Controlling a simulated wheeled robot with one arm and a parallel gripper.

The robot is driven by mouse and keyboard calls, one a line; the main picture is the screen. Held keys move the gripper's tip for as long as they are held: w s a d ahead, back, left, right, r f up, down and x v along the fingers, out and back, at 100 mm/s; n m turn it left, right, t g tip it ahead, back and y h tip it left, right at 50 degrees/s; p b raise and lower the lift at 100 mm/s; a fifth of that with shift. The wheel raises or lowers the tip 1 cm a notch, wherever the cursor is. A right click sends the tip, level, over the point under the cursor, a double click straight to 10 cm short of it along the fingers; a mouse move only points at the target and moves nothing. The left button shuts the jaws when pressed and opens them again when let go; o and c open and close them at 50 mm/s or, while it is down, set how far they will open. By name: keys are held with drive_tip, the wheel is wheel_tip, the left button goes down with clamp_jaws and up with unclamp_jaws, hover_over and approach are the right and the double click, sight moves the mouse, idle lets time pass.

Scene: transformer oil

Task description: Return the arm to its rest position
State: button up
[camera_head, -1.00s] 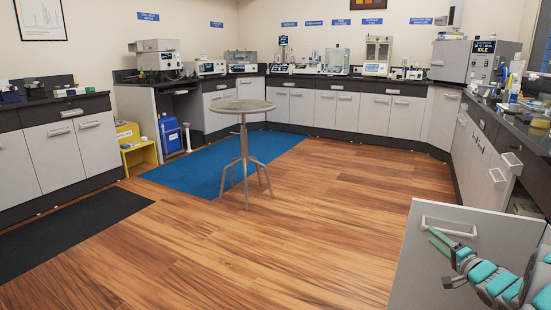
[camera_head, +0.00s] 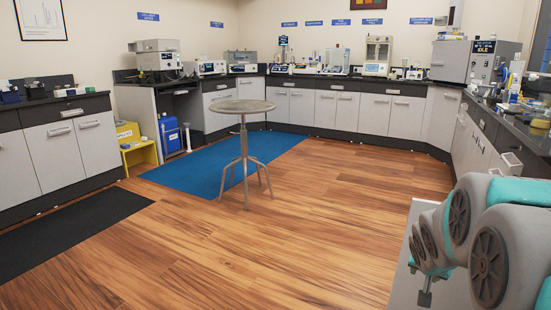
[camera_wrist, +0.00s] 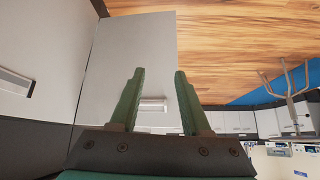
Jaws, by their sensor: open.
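My gripper (camera_wrist: 158,72) shows in the wrist view with its two green fingers apart and nothing between them. Behind the fingers is a light grey panel (camera_wrist: 145,45) with a pale handle (camera_wrist: 153,103), partly covered by the fingers. In the head view my arm's grey and teal links fill the lower right corner. The gripper's fingers cannot be made out there. The same kind of grey panel (camera_head: 402,285) stands out from the right counter, mostly hidden behind my arm.
A round stool (camera_head: 243,107) stands mid-floor, partly on a blue mat (camera_head: 190,172). A black mat (camera_head: 70,232) lies at left. Cabinets and counters with instruments line the walls. A yellow step (camera_head: 138,155) is at the left. The wooden floor (camera_head: 260,240) between is clear.

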drive_tip(key=s+a+n+g+y, duration=0.1)
drive_tip(key=s+a+n+g, duration=0.1)
drive_tip(key=s+a, duration=0.5)
drive_tip(key=s+a+f+n+g+y, duration=0.1)
drive_tip(key=s+a, duration=0.6)
drive_tip(key=s, duration=0.8)
drive_tip(key=s+a+f+n+g+y, duration=0.1)
drive_tip(key=s+a+n+g, duration=0.3)
drive_tip(key=s, duration=0.6)
drive_tip(key=a+g+y, duration=0.1)
drive_tip(key=a, duration=0.1)
drive_tip(key=shift+s+a, duration=0.4)
drive_tip(key=shift+f, duration=0.1)
